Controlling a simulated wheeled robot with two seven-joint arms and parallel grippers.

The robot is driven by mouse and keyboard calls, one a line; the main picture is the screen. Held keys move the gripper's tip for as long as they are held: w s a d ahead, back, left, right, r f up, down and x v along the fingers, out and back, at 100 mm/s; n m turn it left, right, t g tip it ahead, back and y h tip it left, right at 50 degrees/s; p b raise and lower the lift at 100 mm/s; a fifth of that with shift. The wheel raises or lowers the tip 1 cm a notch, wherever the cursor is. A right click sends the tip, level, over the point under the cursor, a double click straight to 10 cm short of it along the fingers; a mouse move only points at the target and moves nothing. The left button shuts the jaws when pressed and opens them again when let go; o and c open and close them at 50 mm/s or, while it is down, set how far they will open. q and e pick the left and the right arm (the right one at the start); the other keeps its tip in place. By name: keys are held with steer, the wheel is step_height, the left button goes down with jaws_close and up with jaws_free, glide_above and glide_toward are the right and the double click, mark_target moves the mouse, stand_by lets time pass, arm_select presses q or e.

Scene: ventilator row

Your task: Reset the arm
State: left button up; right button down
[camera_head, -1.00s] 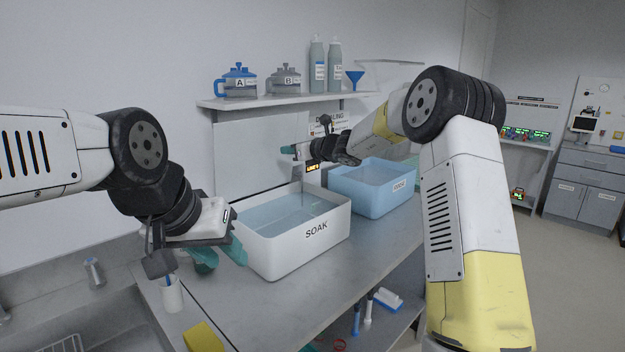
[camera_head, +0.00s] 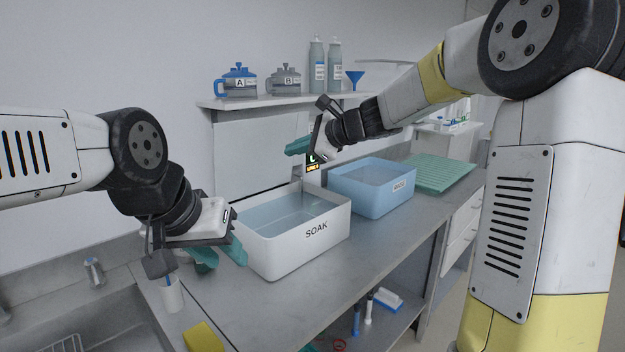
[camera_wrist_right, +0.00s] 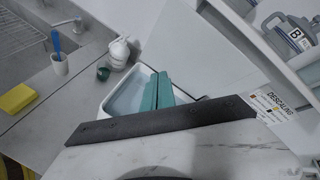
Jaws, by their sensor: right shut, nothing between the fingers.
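My right gripper (camera_head: 297,147) is in the air above the back of the white SOAK tub (camera_head: 262,252), near the wall. Its teal fingers are shut together with nothing between them; they also show in the right wrist view (camera_wrist_right: 157,92), in front of the white tub. My right arm reaches in from the right at about shelf height. My left gripper (camera_head: 221,256) hangs at the left front side of the SOAK tub, teal fingers pointing down and apart, empty. Whether it touches the tub cannot be told.
A blue tub (camera_head: 371,188) and a green ribbed mat (camera_head: 440,173) lie along the counter to the right. Above is a shelf (camera_head: 280,100) with jugs, bottles and a funnel. A sink (camera_head: 40,320), white cup (camera_head: 172,295) and yellow sponge (camera_head: 203,338) are at front left.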

steer(key=s+d+f+n+h, duration=0.2)
steer(key=s+d+n, duration=0.3)
steer(key=s, duration=0.5)
steer(key=s+d+f+n+g+h, duration=0.1)
steer(key=s+d+f+n+h, duration=0.2)
steer(key=s+d+n, duration=0.3)
steer(key=s+d+f+n+h, duration=0.3)
steer(key=s+d+n, duration=0.3)
steer(key=s, duration=1)
steer(key=shift+d+f+g, duration=0.4)
steer(key=shift+d+f, duration=0.1)
steer(key=shift+d, duration=0.35)
